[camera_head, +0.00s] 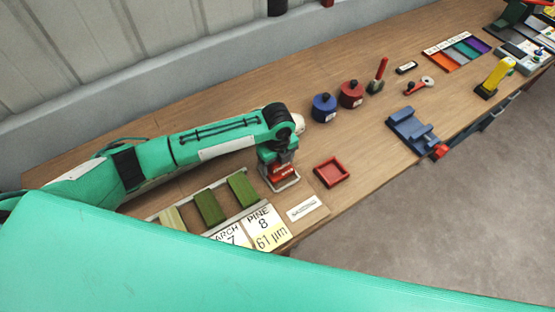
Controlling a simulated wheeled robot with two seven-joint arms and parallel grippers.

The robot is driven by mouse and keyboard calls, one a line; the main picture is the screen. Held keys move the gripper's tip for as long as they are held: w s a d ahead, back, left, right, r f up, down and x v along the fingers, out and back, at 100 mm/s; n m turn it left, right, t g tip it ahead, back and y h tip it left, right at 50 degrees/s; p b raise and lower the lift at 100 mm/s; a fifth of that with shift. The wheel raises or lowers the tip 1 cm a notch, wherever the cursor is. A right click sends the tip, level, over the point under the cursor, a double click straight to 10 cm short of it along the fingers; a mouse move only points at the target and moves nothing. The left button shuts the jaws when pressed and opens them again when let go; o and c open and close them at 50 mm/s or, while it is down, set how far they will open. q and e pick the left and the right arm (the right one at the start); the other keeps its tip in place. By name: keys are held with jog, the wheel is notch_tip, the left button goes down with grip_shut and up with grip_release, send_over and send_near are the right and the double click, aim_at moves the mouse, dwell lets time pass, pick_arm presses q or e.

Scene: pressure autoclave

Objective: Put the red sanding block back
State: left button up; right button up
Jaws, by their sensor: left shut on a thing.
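The red sanding block (283,169) is between the fingers of my left gripper (284,180), which is shut on it. My left arm comes in from the left, and the gripper points down just left of a small red tray (331,172) with a raised rim. The tray looks empty. The gap between the block and the table is hard to judge. A white label (303,208) lies in front of the tray, its text too small to read. My right gripper is not in view.
Green wooden pieces (210,207) and a paler one (173,219) stand left of the gripper, behind cards reading "PINE 8 61 µm" (267,228). Blue (324,107) and red (351,94) round weights stand behind the tray. A blue vise (413,131) is to the right at the table edge.

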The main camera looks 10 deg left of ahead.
pick_arm(q)
jog(key=shift+f, duration=0.3)
jog(key=shift+f, duration=0.25)
jog(key=o, duration=1.5)
jog(key=shift+c, duration=0.2)
jog(key=shift+r, duration=0.3)
notch_tip(320, 180, up, 12)
jog(key=b, duration=0.3)
jog(key=shift+f+b, duration=0.15)
jog(key=shift+b, duration=0.25)
jog(key=shift+r, duration=0.5)
